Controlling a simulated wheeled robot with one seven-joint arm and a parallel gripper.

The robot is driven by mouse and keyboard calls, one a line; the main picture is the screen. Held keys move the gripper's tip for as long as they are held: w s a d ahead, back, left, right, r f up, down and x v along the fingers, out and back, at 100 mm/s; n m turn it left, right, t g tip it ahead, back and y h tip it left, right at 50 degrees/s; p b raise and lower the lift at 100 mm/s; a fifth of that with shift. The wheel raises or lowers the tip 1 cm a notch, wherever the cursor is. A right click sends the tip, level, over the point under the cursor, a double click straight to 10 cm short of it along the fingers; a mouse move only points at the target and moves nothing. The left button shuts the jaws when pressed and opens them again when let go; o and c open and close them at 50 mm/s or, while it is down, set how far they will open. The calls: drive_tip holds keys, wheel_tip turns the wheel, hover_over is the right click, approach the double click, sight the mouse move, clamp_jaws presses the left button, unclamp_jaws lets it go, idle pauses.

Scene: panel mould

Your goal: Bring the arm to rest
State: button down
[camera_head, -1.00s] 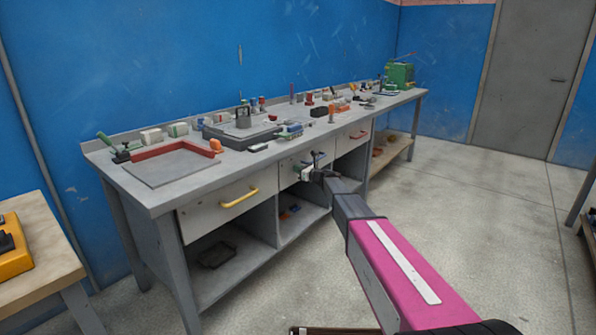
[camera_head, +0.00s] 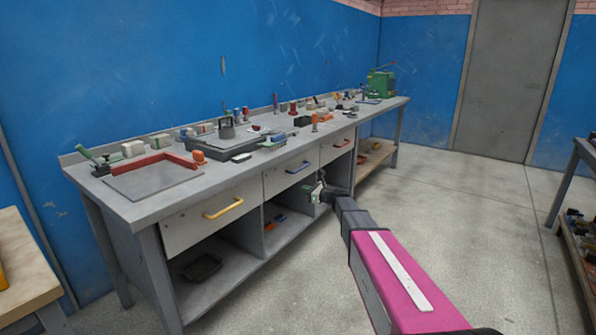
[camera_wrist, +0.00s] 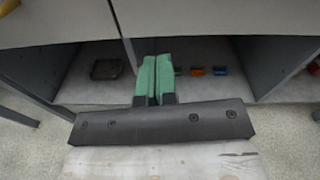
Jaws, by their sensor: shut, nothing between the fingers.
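My gripper (camera_head: 318,190) is at the end of my pink arm, in front of the workbench and below the level of its top. In the wrist view its two green fingers (camera_wrist: 153,80) are side by side and shut, with nothing between them. They point toward the open shelf (camera_wrist: 105,90) under the drawers. In the head view the gripper is small, and its distance from the bench front cannot be told exactly.
The workbench (camera_head: 150,208) carries a red L-shaped piece (camera_head: 160,160) and many small parts. Its drawers have yellow (camera_head: 223,208), blue and red handles. A dark tray (camera_head: 202,267) lies on the lower shelf. A wooden table (camera_head: 25,265) stands at left.

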drive_tip(key=s+d+f+n+g+h, duration=0.1)
drive_tip(key=s+f+n+g+h, duration=0.2)
drive_tip(key=s, duration=0.4)
drive_tip(key=s+d+f+n+g+h, duration=0.1)
drive_tip(key=s+f+n, duration=0.3)
drive_tip(key=s+n, duration=0.3)
drive_tip(key=s+d+f+n+g+h, duration=0.1)
drive_tip(key=s+f+n+g+h, duration=0.15)
drive_tip(key=s, duration=0.55)
drive_tip(key=s+d+f+n+g+h, duration=0.1)
drive_tip(key=s+d+n+h, duration=0.3)
drive_tip(key=s, duration=0.5)
drive_tip(key=s+d+f+n+g+h, duration=0.2)
drive_tip(key=s+d+n+h, duration=0.1)
drive_tip(key=s+d+n, duration=0.4)
drive_tip(key=shift+s+d+f+h, duration=0.25)
drive_tip(key=shift+s+f+h, duration=0.1)
drive_tip(key=shift+s, duration=0.85)
